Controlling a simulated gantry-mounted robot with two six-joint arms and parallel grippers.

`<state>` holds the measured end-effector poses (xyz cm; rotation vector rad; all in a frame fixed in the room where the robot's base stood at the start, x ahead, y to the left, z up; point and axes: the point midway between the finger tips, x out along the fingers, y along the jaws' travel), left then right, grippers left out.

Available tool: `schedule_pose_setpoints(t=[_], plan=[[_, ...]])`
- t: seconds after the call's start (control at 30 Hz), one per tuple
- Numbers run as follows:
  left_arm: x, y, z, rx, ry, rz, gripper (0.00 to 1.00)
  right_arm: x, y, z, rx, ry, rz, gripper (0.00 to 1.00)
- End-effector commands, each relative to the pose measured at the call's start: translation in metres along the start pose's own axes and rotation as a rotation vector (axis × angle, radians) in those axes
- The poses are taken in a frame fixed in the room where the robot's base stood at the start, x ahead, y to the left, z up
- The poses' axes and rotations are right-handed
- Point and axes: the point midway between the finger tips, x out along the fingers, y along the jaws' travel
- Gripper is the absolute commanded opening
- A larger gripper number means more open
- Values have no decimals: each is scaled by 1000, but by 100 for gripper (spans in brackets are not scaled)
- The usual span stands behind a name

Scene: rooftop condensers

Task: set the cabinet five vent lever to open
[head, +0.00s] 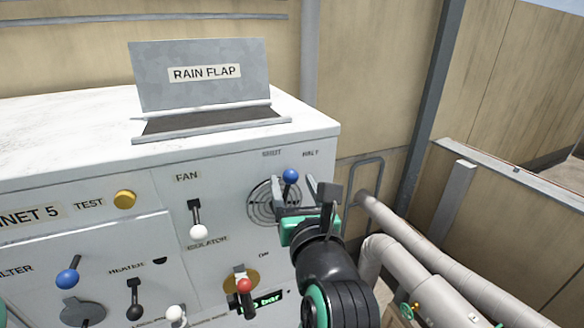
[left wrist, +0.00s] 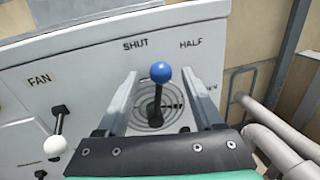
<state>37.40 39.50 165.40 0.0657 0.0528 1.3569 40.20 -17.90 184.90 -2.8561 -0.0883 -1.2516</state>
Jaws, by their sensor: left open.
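The vent lever (head: 290,176) on the Cabinet 5 front has a blue ball knob and a dark stem, over a round slotted vent grille (head: 260,203). In the left wrist view the lever (left wrist: 160,73) points about straight up, near the SHUT label and left of HALF. A third label at the right is mostly hidden by a finger. My left gripper (head: 296,192) is open, its fingers on either side of the lever in the picture. In the left wrist view a gap shows between the lever and each finger (left wrist: 160,88). My right gripper is out of view.
A fan switch (head: 198,220) with a white knob is left of the vent. Below are a red-knobbed lever (head: 244,286) and a bar display (head: 262,303). A blue-knobbed filter lever (head: 68,276) is lower left. Pipes (head: 400,235) run at the right. A rain flap (head: 200,76) stands on top.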

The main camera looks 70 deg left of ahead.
Motion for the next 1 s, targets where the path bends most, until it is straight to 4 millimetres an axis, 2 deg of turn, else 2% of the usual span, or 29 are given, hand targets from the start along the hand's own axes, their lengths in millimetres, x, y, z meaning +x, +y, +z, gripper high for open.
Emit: schedule_pose_setpoints(t=[0.1, 0.2, 0.53, 0.9, 1.0], plan=[[22, 1, 2, 1, 1, 4, 68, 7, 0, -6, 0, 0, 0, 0], [32, 1, 1, 1, 0, 2, 68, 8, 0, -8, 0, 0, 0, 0], [37, 0, 0, -1, 0, -1, 67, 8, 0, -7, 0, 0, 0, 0], [37, 0, 0, -1, 0, 0, 0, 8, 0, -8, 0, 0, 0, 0], [37, 0, 0, -1, 0, 0, 0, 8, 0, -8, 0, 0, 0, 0]])
